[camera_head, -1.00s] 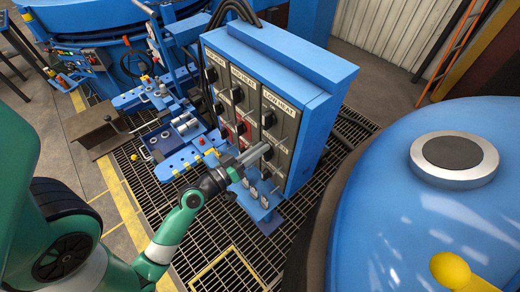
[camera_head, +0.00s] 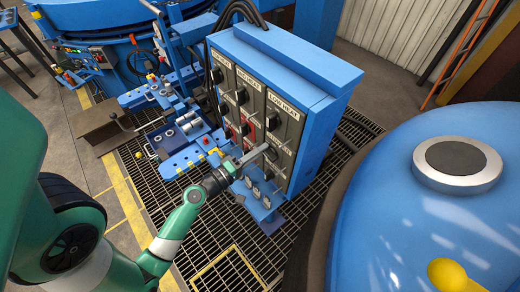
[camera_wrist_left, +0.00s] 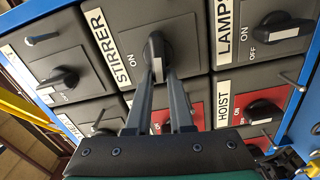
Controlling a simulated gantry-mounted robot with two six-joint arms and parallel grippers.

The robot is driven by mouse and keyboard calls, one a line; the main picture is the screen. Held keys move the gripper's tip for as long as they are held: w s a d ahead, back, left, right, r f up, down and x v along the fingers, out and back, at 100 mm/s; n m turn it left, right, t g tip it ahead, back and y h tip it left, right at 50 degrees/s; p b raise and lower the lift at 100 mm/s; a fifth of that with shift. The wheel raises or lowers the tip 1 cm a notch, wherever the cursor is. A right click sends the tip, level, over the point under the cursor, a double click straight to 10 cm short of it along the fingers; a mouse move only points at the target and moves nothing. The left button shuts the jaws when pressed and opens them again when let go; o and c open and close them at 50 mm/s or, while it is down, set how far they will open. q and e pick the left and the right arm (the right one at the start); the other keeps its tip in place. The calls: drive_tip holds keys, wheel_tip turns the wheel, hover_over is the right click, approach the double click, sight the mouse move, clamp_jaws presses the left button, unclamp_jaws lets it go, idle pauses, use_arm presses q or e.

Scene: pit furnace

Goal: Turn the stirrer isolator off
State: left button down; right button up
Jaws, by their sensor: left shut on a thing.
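The stirrer isolator (camera_wrist_left: 153,45) is a black rotary switch on a grey panel, in the upper middle of the left wrist view. A STIRRER label runs along its left side, with ON beside the knob. My left gripper (camera_wrist_left: 157,76) is shut on the knob's handle, its two fingertips on either side of it. In the head view, my left gripper (camera_head: 266,148) reaches the lower front of the blue switch cabinet (camera_head: 316,125). The gripper hides part of the front there. An OFF mark for the stirrer is not visible. My right gripper is not in view.
The LAMPS switch (camera_wrist_left: 285,30) and HOIST switch (camera_wrist_left: 264,110) are close to the right of the stirrer. Another black switch (camera_wrist_left: 58,84) is to the left. A large blue dome (camera_head: 430,215) stands right of the cabinet. Grating (camera_head: 290,245) covers the floor in front.

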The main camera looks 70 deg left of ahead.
use_arm(q)
drive_tip(key=shift+f+n, duration=0.15)
drive_tip(key=shift+n, duration=0.75)
drive_tip(key=c, duration=0.8)
unclamp_jaws()
